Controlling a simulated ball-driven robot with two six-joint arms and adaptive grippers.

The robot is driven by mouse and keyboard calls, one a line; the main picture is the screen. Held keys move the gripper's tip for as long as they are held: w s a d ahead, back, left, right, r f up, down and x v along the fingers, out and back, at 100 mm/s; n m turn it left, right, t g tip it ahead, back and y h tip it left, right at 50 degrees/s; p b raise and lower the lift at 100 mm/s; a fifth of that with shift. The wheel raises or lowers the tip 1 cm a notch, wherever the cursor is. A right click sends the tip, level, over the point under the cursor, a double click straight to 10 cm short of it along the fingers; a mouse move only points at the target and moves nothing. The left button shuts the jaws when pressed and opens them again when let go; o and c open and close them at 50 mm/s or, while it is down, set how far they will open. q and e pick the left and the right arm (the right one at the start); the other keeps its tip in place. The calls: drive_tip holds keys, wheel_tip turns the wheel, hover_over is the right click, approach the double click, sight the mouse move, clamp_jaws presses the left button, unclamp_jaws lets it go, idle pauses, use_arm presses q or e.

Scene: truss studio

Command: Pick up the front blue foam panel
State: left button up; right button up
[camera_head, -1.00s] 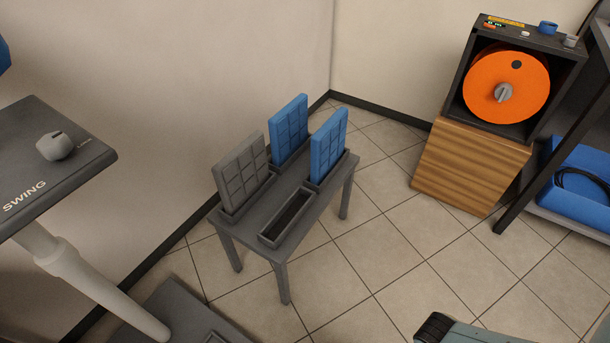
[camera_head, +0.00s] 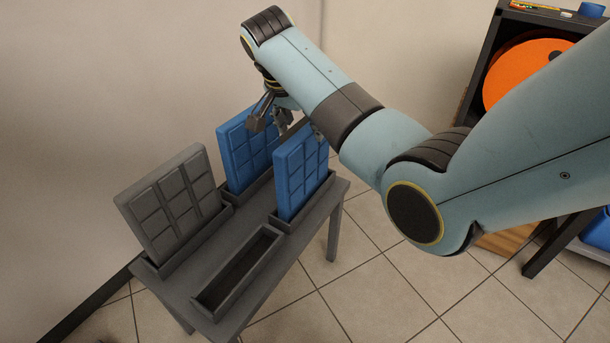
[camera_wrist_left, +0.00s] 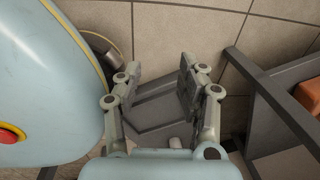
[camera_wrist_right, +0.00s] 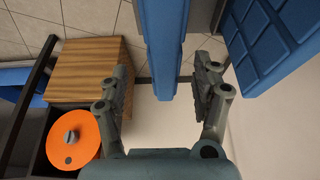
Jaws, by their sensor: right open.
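The front blue foam panel (camera_head: 300,172) stands upright in a slot holder on the grey table (camera_head: 185,293). My right gripper (camera_head: 271,119) is open and empty, near the tops of the two blue panels. In the right wrist view, the front panel (camera_wrist_right: 163,45) shows edge-on between the open fingers (camera_wrist_right: 162,78), apart from both; its depth is hard to tell. The rear blue panel (camera_head: 245,150) stands behind it, and to the right in the right wrist view (camera_wrist_right: 275,40). My left gripper (camera_wrist_left: 160,82) is open and empty, away from the panels.
A grey panel (camera_head: 173,203) stands in a holder at the left. An empty slot holder (camera_head: 238,271) is at the table's front. The orange spool (camera_head: 520,72) stands at the right. A wall lies behind the table. Tiled floor is open to the right.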

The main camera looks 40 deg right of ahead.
sight(302, 133)
drive_tip(key=shift+w+d+f, duration=0.1)
drive_tip(key=shift+d+f, duration=0.1)
drive_tip(key=shift+f, duration=0.4)
drive_tip(key=b+x, duration=0.2)
drive_tip(key=x, duration=0.2)
drive_tip(key=shift+w+f+b, duration=0.1)
drive_tip(key=shift+w+b, duration=0.2)
drive_tip(key=shift+b, duration=0.1)
use_arm(q)
drive_tip(key=w+r, duration=0.1)
drive_tip(key=w, duration=0.5)
drive_tip(key=shift+w+d+r, duration=0.15)
drive_tip(key=shift+w+d, duration=0.1)
drive_tip(key=shift+d, duration=0.15)
use_arm(e)
drive_tip(key=shift+d+f, duration=0.1)
drive_tip(key=shift+f, duration=0.1)
use_arm(q)
drive_tip(key=shift+w+r, duration=0.1)
drive_tip(key=shift+r, duration=0.15)
use_arm(e)
drive_tip(key=shift+f, duration=0.25)
clamp_jaws()
